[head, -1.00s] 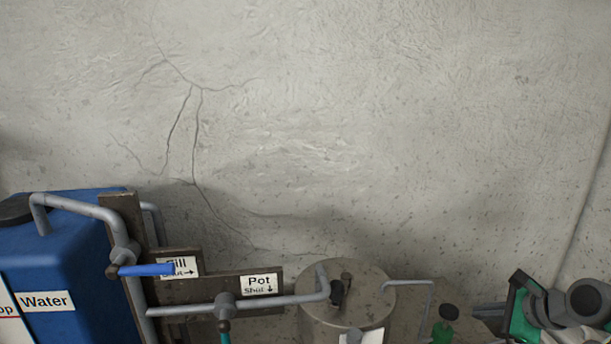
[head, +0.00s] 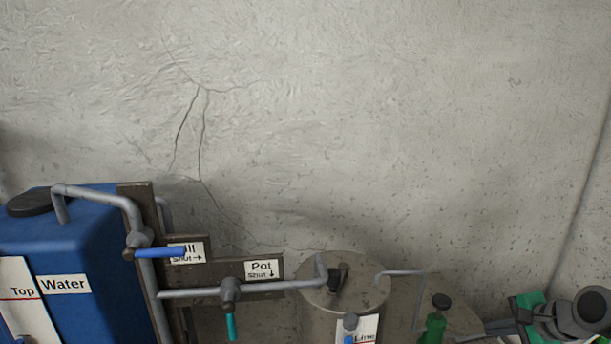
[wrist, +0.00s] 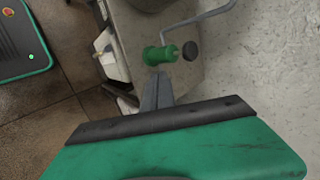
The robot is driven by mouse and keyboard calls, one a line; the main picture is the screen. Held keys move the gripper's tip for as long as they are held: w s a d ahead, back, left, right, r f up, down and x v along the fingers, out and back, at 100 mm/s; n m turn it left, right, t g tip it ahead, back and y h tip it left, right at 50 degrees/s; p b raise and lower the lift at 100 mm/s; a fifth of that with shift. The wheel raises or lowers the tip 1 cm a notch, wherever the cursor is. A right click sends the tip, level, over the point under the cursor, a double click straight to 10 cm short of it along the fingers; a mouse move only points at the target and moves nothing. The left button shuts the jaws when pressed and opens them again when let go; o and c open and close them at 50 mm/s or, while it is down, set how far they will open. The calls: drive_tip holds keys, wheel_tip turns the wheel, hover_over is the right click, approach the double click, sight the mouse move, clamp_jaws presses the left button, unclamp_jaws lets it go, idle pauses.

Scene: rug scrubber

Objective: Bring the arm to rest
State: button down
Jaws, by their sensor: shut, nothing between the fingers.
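My gripper (wrist: 155,97) shows in the wrist view as two grey fingers close together in front of its green and black body, with nothing between them. In the head view my gripper (head: 492,328) is at the lower right edge, right of the green valve (head: 434,326) and apart from it. Its fingers are partly cut off there by the lower edge. In the wrist view the green valve (wrist: 160,55) lies just beyond the fingertips; I cannot tell the exact gap.
At the left stand a blue water tank (head: 88,250), pipes, a blue lever (head: 160,252) lying level and a teal lever (head: 231,326) pointing down. A round grey pot (head: 345,300) stands mid-bottom. A green-edged panel (wrist: 25,65) is at the wrist view's left. The wall behind is bare.

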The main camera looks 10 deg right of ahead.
drive_tip(key=s+a+f+n+g+h, duration=0.1)
drive_tip(key=s+a+f+n+g, duration=0.2)
drive_tip(key=s+f, duration=0.35)
drive_tip(key=s+a+f+n+g, duration=0.25)
drive_tip(key=s+f+n, duration=0.2)
drive_tip(key=s, duration=0.35)
drive_tip(key=w+a+r+n+b, duration=0.1)
drive_tip(key=w+a+r+n, duration=0.1)
drive_tip(key=a, duration=0.6)
drive_tip(key=w+a+r+n+t+b, duration=0.1)
drive_tip(key=w+a+r+n+b, duration=0.1)
drive_tip(key=a, duration=0.7)
drive_tip(key=w+a+r+n+t+b, duration=0.1)
drive_tip(key=w+a+r+n, duration=0.1)
drive_tip(key=a+n, duration=0.4)
drive_tip(key=w+a, duration=0.1)
drive_tip(key=a, duration=0.2)
drive_tip(key=shift+w+a+h, duration=0.25)
drive_tip(key=shift+h, duration=0.05)
drive_tip(key=shift+r, duration=0.1)
